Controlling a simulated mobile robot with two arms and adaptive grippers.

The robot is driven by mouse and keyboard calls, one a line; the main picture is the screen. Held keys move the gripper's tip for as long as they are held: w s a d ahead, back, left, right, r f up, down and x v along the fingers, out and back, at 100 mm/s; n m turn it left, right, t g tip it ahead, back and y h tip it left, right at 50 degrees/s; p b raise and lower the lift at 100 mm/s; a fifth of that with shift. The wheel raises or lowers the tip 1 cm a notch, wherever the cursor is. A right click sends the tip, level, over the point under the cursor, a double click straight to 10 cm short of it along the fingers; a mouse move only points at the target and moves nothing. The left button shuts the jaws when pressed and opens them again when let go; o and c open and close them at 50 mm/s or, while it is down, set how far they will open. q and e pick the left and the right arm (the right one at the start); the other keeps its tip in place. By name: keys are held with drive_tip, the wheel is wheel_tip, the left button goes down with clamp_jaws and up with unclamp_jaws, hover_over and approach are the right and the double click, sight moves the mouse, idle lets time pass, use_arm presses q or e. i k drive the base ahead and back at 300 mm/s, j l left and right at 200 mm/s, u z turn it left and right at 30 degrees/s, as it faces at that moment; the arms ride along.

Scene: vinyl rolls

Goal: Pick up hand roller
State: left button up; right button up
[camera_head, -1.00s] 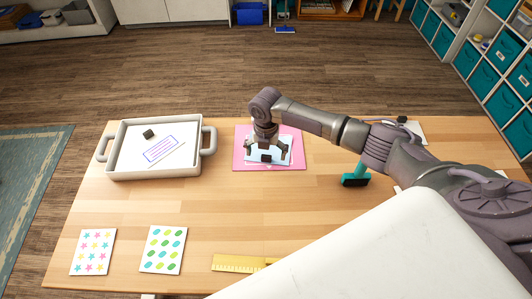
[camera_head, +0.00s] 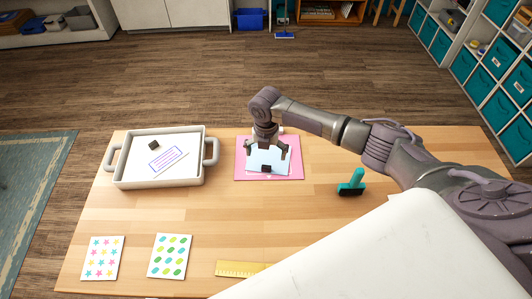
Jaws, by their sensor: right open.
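The hand roller (camera_head: 352,182), with a teal handle and a dark roller head, rests on the table to the right of the pink mat, below my right forearm in the picture. My right gripper (camera_head: 267,158) points down over the pink mat (camera_head: 290,171) and the pale sheet on it. Its fingers are apart, and a small dark block (camera_head: 266,168) shows between or just below them. I cannot tell whether the fingers touch the block. The roller is clear of the gripper. My left gripper is not in view.
A white tray (camera_head: 116,170) at the left holds a dark block and a printed card. Two patterned cards, one with stars (camera_head: 102,258) and one with ovals (camera_head: 170,256), and a yellow ruler (camera_head: 240,268) lie near the front. The table's middle is clear.

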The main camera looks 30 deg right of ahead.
sight(355, 188)
drive_tip(key=k+j, duration=0.3)
drive_tip(key=k, duration=0.15)
drive_tip(key=k+j, duration=0.65)
drive_tip(key=k, duration=0.25)
